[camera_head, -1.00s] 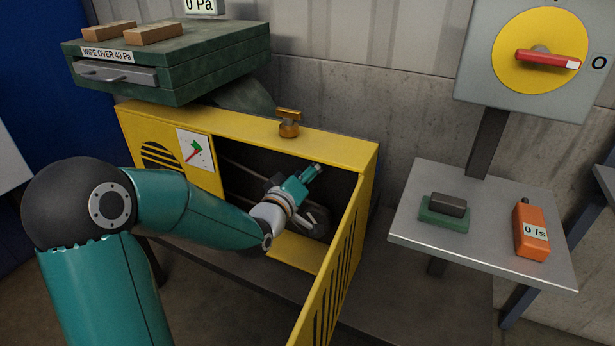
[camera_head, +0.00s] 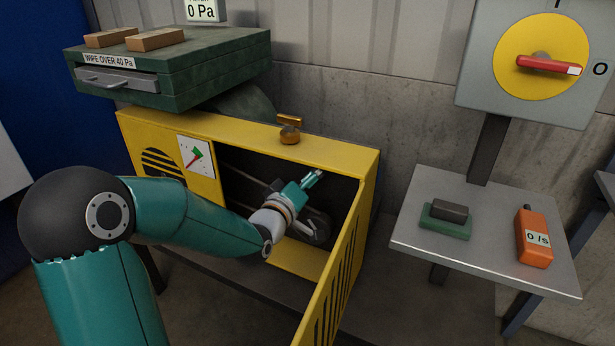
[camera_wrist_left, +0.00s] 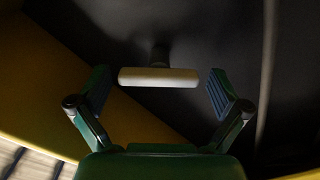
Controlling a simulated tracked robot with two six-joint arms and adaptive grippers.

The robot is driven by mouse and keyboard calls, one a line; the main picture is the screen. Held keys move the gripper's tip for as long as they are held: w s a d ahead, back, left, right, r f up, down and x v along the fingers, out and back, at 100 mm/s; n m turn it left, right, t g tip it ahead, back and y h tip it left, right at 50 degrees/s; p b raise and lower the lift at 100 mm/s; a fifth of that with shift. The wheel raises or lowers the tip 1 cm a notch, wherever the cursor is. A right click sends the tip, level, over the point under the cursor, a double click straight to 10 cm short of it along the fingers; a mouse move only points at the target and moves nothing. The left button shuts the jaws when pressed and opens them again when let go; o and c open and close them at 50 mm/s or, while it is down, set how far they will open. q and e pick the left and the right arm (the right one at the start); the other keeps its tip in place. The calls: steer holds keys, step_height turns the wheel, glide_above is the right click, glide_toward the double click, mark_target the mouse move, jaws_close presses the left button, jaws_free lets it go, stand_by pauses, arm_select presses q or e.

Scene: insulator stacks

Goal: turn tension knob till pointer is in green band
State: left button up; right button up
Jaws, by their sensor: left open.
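A T-shaped knob with a pale crossbar (camera_wrist_left: 158,77) shows in the left wrist view against a dark wall. I take it to be the tension knob; it cannot be made out in the head view. My left gripper (camera_head: 314,178) reaches into the open yellow housing (camera_head: 335,154). Its open fingers (camera_wrist_left: 158,92) stand on either side of the crossbar, with a gap at each end. A white dial (camera_head: 196,157) on the housing front has a red pointer and a green band. The pointer is directed up and right towards the green, but too small to place exactly. My right gripper is not in view.
The housing's slotted yellow door (camera_head: 338,270) hangs open at the right of the arm. A brass T-handle (camera_head: 290,130) stands on the housing top. A grey shelf (camera_head: 480,220) at the right carries an orange meter (camera_head: 533,238) and a green-based block (camera_head: 445,220).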

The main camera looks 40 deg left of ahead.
arm_select(q)
steer(key=v, duration=0.7)
steer(key=shift+s, duration=0.2)
steer(key=shift+s, duration=0.1)
stand_by(0.3)
